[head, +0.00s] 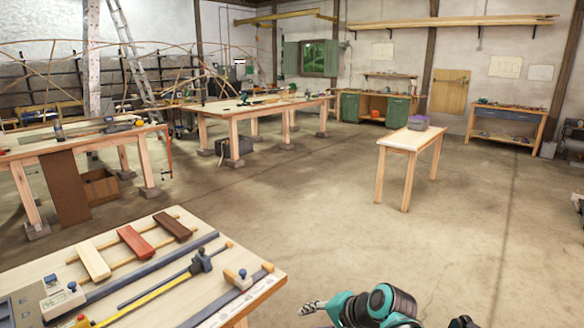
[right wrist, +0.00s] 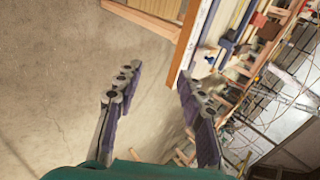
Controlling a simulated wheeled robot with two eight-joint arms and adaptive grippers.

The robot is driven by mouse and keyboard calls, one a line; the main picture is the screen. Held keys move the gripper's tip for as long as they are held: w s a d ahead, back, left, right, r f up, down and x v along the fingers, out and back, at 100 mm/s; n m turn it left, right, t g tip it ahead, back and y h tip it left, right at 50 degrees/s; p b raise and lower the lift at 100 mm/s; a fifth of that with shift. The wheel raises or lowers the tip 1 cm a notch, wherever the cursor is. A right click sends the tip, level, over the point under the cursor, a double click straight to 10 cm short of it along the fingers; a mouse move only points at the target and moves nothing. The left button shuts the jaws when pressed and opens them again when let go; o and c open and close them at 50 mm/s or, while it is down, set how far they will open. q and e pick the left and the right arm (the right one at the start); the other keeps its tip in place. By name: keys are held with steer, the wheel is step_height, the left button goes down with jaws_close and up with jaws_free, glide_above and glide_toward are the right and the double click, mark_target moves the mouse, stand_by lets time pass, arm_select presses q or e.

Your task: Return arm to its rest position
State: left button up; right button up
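My right arm (head: 378,304), teal and black, is folded low at the bottom of the head view. Its grey gripper (head: 311,308) points left over bare floor, a little right of the near workbench (head: 236,322). In the right wrist view the right gripper (right wrist: 160,74) has its two purple-padded fingers wide apart. Nothing is between them; floor shows through the gap. The bench edge (right wrist: 193,40) shows beyond the fingertips, and I cannot tell the exact distance. My left gripper is in neither view.
The near bench carries a cream lath (head: 93,260), a red lath (head: 136,242), a dark lath (head: 173,227) and a yellow bar clamp (head: 150,297). A small table (head: 400,138) with a purple-grey bin (head: 418,122) stands farther back. The middle floor is clear.

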steer(key=s+d+f+n+h, duration=0.3)
steer(key=s+d, duration=0.3)
steer(key=s, duration=0.2)
steer(key=s+d+f+n+t+h, duration=0.1)
steer(key=s+d+f+n+h, duration=0.2)
steer(key=s, duration=0.6)
steer(key=d+n, duration=0.2)
steer(key=d, duration=0.1)
steer(key=shift+s+d, duration=0.15)
steer(key=shift+d, duration=0.15)
steer(key=shift+a, duration=0.1)
